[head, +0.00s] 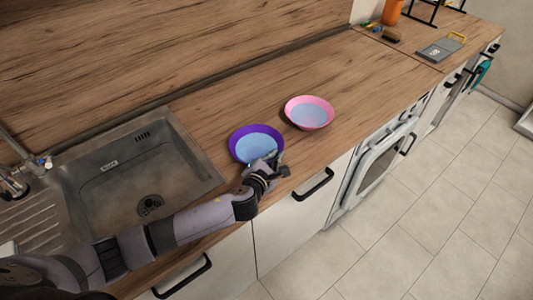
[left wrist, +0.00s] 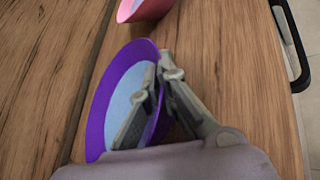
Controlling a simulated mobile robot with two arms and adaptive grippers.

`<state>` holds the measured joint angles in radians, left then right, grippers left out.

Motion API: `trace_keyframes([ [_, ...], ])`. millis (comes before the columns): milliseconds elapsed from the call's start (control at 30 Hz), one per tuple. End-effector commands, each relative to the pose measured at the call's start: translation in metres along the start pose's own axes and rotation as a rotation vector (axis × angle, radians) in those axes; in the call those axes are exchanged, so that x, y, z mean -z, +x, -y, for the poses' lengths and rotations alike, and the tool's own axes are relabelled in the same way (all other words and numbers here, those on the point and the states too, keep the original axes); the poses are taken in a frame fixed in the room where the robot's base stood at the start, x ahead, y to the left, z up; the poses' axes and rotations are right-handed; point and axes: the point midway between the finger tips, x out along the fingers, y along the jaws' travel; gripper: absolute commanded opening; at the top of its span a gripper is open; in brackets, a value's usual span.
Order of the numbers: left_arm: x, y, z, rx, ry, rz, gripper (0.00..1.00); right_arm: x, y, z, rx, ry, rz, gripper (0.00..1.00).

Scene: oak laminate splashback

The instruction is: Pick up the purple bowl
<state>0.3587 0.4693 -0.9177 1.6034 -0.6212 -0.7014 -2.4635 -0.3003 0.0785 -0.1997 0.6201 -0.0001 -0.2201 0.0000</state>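The purple bowl (head: 243,133) with a light blue inside sits on the wooden counter, right of the sink. My left gripper (head: 274,161) is at the bowl's near right rim. In the left wrist view the purple bowl (left wrist: 97,125) lies under the gripper (left wrist: 160,80). One finger is inside the bowl and the other outside, with the wall pinched between them near the tips. The bowl looks to be resting on the counter. My right gripper is in neither view.
A pink bowl (head: 309,113) stands just beyond the purple one. The sink (head: 140,175) is to the left. The counter's front edge, with drawer handles (head: 314,185) below, is close to the gripper.

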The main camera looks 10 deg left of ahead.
Motion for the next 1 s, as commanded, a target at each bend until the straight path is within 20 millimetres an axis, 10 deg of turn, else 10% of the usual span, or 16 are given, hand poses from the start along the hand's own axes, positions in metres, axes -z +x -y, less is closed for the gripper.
trace_keyframes([
  [1000, -0.075, -0.03, -0.058, -0.005, 0.001, 0.007, 0.0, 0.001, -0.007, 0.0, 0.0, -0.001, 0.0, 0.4],
])
